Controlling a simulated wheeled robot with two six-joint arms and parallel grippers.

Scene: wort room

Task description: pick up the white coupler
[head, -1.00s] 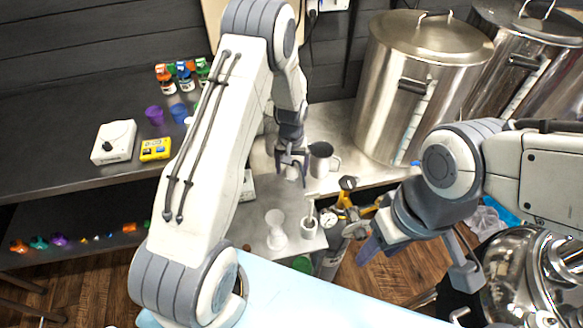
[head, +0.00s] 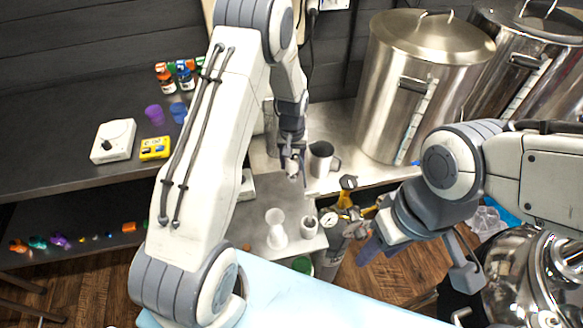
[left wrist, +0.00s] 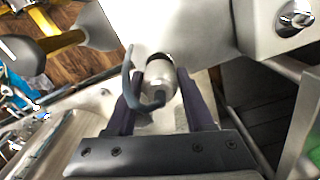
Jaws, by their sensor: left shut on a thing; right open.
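A small pale cylinder, which looks like the white coupler (left wrist: 160,72), is between the fingers of my left gripper (left wrist: 160,100) in the left wrist view. It has a dark end and a dark curved part beside it. In the head view my left gripper (head: 291,162) is shut on this coupler (head: 292,170), over the grey bench left of a steel mug. The fingers hide part of it, and I cannot tell whether it touches the bench. My right gripper (head: 372,243) is open and empty at the right, beyond the bench's front edge.
The steel mug (head: 323,160) stands close to the left gripper. A white waisted piece (head: 276,230) and a white cup (head: 309,227) stand nearer. A yellow-handled fitting (head: 347,187) and a gauge (head: 329,219) are to the right. Large steel pots (head: 415,90) stand behind.

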